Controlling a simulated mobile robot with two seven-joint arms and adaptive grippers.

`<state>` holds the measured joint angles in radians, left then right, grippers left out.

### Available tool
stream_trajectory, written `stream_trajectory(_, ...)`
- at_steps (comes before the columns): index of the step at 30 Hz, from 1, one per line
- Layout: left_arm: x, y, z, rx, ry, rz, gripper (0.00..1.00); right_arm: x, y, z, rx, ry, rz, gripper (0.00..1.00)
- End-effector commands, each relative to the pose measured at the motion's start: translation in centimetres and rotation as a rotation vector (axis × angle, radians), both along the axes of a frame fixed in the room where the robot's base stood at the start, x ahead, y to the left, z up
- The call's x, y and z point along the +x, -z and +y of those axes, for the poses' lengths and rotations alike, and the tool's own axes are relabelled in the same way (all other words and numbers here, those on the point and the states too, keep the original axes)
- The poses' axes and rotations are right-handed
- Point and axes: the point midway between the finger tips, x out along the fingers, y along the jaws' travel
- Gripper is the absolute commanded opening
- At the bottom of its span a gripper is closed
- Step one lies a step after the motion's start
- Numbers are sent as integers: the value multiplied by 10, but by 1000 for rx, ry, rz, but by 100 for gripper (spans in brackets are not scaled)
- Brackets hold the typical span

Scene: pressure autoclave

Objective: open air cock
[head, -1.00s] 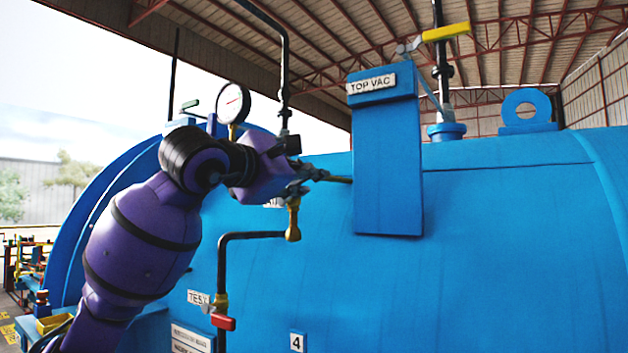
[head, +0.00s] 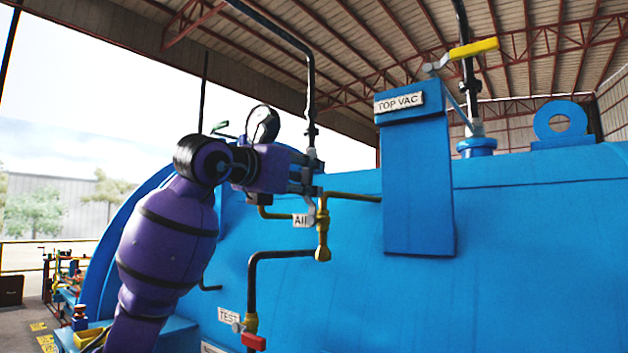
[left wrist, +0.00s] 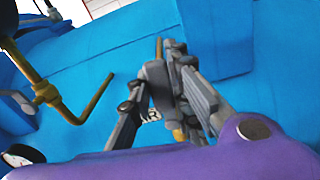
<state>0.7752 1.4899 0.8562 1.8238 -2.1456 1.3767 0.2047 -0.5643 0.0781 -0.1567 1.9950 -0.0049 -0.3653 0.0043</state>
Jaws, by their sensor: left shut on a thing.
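My left gripper (head: 312,181) is at the top of the valve, with a grey piece showing just below the fingers. In the left wrist view the fingers (left wrist: 168,88) are closed around a dark grey piece, which looks like the cock's handle (left wrist: 155,83). The label shows partly behind them there. How far the handle is turned is hard to tell. My right gripper is in neither view.
A pressure gauge (head: 263,125) and a black vertical pipe (head: 311,95) stand close to the gripper. The "TOP VAC" box (head: 418,185) and a yellow-handled valve (head: 474,48) are to the right. A red-handled test valve (head: 253,341) sits below.

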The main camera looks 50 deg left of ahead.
Motion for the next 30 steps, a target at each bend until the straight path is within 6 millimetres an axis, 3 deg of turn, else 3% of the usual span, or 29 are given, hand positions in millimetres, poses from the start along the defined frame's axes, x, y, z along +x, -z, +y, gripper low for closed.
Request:
stream_trajectory(11,-3,-1,11,-119,-1,-30,0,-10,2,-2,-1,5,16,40)
stream_trajectory(25,-4,-2,12,-134,-2,-34,0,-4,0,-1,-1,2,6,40)
stream_trajectory(26,-4,-2,12,-134,-2,-34,22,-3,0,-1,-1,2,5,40)
stream_trajectory(30,-3,-1,12,-132,-2,-34,38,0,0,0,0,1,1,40)
